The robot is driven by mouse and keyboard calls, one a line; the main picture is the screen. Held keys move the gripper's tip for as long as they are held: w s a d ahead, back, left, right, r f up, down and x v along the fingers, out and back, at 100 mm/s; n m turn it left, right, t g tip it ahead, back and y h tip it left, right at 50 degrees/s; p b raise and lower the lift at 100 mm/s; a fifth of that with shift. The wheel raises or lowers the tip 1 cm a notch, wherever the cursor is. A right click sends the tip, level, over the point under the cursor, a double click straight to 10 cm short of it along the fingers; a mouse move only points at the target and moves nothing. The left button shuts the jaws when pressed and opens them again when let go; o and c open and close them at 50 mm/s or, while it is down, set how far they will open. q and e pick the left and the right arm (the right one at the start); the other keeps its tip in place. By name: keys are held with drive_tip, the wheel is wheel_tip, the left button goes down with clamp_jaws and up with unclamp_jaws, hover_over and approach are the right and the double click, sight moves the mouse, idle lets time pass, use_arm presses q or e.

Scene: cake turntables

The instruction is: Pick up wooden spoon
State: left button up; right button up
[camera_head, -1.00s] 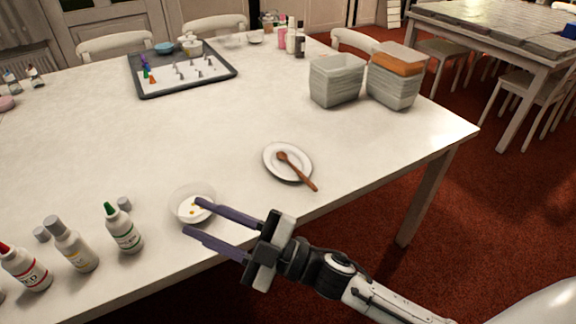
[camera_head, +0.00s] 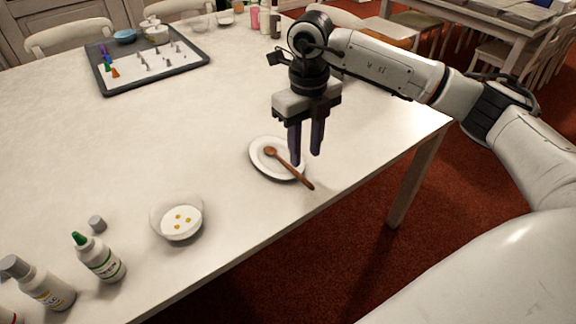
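The wooden spoon (camera_head: 290,169) lies across a white plate (camera_head: 258,172) near the table's right edge. Its bowl rests on the plate and its handle sticks out over the rim toward the lower right. My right gripper (camera_head: 306,160) points down at the plate's right side, with its two dark fingers apart and nothing between them. The fingertips show close to the spoon's handle, on its upper right side. I cannot tell their exact height above the plate. My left gripper is not in view.
A glass bowl (camera_head: 178,222) with yellow bits stands left of the plate. Bottles, one green-tipped (camera_head: 100,260), stand at the lower left. A dark tray (camera_head: 150,84) with small nozzles is at the back. My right arm hides the grey containers' area. The middle of the table is clear.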

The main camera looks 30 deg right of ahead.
sight(306, 180)
drive_tip(key=f, duration=0.8)
drive_tip(key=shift+s+d+f, duration=0.1)
drive_tip(key=shift+s+f, duration=0.1)
drive_tip(key=shift+s, duration=0.05)
clamp_jaws()
